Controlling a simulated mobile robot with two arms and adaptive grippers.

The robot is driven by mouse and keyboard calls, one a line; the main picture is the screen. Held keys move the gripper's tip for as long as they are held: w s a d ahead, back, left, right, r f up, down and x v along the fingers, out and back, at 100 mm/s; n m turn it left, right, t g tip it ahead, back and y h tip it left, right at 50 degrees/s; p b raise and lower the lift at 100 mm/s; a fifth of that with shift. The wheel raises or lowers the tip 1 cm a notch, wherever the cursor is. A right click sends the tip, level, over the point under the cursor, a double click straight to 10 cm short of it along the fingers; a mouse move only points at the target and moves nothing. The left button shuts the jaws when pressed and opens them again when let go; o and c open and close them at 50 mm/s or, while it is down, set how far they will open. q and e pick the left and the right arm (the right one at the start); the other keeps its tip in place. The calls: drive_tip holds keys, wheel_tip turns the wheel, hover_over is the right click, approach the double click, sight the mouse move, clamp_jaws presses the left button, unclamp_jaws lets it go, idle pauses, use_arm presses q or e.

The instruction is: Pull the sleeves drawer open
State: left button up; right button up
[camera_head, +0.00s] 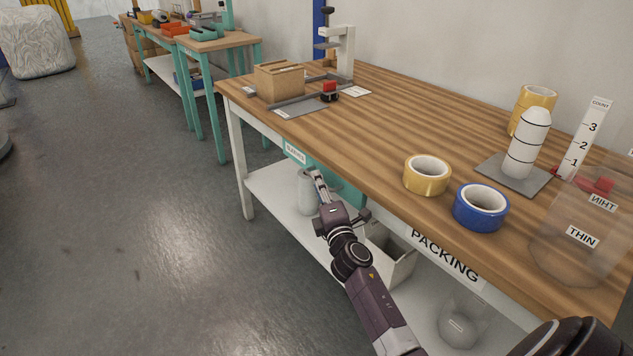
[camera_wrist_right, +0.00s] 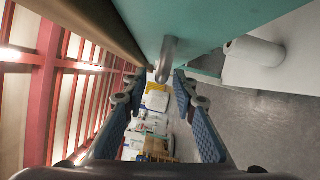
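The teal sleeves drawer (camera_head: 345,190) is under the front edge of the wooden workbench, with a small label (camera_head: 295,153) at its left end. My right gripper (camera_head: 318,180) is at the drawer front, and its arm hides part of it. In the right wrist view the teal drawer (camera_wrist_right: 215,18) fills the top, and a grey metal handle (camera_wrist_right: 168,58) hangs between the spread fingers of the right gripper (camera_wrist_right: 160,82), closer to the right finger. The fingers look apart, not clamped on the handle. I cannot tell whether they touch it. My left gripper is not in view.
A yellow tape roll (camera_head: 427,175), a blue tape roll (camera_head: 481,207) and a clear bin (camera_head: 575,245) stand on the workbench (camera_head: 430,110). Below, the white shelf (camera_head: 265,185) holds a white roll (camera_head: 306,192) and a pale box (camera_head: 392,262).

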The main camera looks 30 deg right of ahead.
drive_tip(key=shift+x, duration=1.15)
drive_tip(key=shift+c, duration=0.4)
clamp_jaws()
